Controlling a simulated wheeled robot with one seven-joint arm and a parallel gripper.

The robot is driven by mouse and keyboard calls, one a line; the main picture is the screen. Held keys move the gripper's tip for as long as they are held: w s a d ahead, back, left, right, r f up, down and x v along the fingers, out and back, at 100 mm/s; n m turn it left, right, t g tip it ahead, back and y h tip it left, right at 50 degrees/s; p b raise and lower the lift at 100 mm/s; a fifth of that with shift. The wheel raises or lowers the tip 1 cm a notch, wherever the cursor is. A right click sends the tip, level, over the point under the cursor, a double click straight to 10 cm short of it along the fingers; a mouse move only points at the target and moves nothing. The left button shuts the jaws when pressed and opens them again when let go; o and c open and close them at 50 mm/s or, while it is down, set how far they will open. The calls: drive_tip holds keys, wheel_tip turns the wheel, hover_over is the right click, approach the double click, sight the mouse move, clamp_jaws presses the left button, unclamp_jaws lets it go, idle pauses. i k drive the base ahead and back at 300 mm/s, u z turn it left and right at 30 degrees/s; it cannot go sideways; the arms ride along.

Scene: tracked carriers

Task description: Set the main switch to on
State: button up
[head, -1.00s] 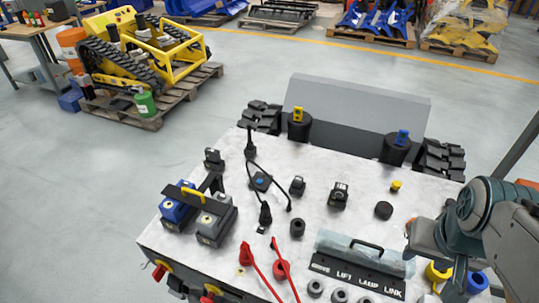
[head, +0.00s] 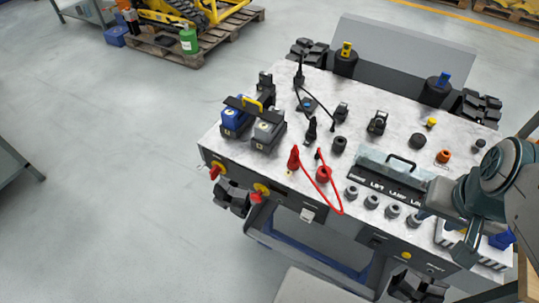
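Two red switch handles on yellow plates sit on the front face of the carrier: one at the left (head: 215,171) and one further right (head: 259,193). I cannot read a label that tells which is the main switch, nor their set positions. A small white fitting (head: 307,214) is on the same face. My gripper (head: 444,230) is at the right, over the front right part of the carrier top, well away from both red handles. Its two fingers look apart, with nothing seen held between them.
The carrier top (head: 400,140) bears blue and grey battery blocks (head: 236,118), a red cable (head: 330,190), a labelled panel (head: 385,187), and several dark knobs and sockets. A grey block (head: 285,286) stands in front. The floor at left is clear (head: 110,170).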

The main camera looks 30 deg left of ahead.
sight(214, 173)
drive_tip(key=u, duration=3.25)
drive_tip(key=k, duration=0.5)
drive_tip(key=z, duration=1.35)
drive_tip(key=i, duration=0.5)
